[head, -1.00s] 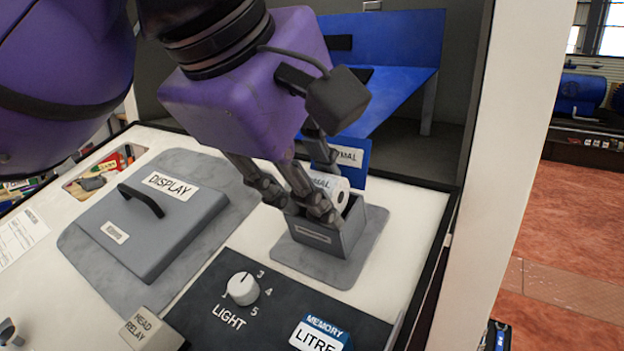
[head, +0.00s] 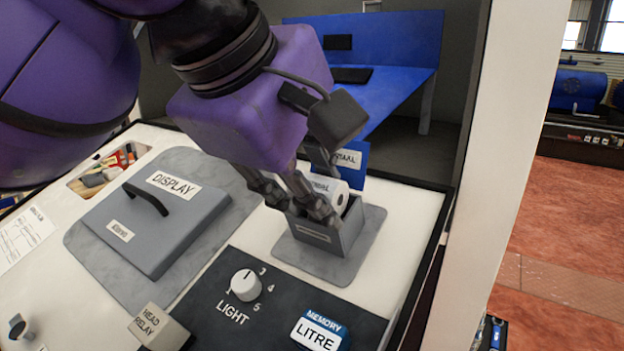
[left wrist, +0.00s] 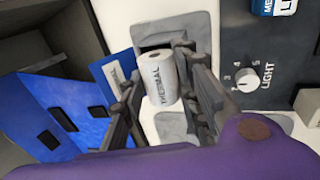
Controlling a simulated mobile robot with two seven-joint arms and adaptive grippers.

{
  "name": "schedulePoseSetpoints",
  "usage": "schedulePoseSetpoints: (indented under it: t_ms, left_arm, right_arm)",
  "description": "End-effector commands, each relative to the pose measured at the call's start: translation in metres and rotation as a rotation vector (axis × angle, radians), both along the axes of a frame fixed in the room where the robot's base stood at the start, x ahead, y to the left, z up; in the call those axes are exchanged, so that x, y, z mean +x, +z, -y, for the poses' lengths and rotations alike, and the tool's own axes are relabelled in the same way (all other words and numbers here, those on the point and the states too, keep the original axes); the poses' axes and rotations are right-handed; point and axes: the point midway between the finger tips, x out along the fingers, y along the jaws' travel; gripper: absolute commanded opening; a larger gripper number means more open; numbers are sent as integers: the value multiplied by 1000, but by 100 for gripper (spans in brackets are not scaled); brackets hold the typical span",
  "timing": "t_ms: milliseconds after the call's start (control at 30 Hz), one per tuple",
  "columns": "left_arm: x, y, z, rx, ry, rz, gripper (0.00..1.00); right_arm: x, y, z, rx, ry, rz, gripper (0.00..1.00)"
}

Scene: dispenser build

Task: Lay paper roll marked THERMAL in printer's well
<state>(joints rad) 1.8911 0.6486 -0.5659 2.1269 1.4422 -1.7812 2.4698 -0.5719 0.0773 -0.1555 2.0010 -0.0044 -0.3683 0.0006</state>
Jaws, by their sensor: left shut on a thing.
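The white paper roll (head: 327,187) marked THERMAL is at the mouth of the grey printer's well (head: 345,236), its upper part showing above the walls. In the left wrist view the roll (left wrist: 161,78) lies between the two fingers, its label readable and its round end facing the well opening (left wrist: 175,42). My left gripper (head: 318,192) is shut on the roll from above. The fingers hide part of the roll and the near wall. I cannot tell whether the roll touches the well's floor. My right gripper is not in view.
A blue card (head: 352,160) with a partly hidden label stands just behind the printer. The grey DISPLAY cover (head: 160,222) with a handle lies to the left. A LIGHT knob (head: 246,284), MEMORY LITRE block (head: 318,334) and HEAD RELAY block (head: 160,328) are in front.

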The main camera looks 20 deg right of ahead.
Motion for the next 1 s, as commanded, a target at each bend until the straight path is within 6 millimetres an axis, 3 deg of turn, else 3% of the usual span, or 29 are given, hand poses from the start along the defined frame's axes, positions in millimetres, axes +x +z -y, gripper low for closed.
schedulePoseSetpoints:
  t_ms: [33,300,333,467,1000]
  left_arm:
    - [-2,-8,1,12,-7,-14,4]
    - [-3,-12,1,14,-10,-19,4]
    - [-3,-12,1,14,-10,-19,34]
    - [-3,-11,1,13,-10,-18,51]
    - [-1,-6,1,8,-5,-10,52]
  right_arm:
    - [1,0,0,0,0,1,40]
    - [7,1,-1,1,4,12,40]
    - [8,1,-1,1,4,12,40]
    - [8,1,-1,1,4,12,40]
    - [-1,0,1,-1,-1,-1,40]
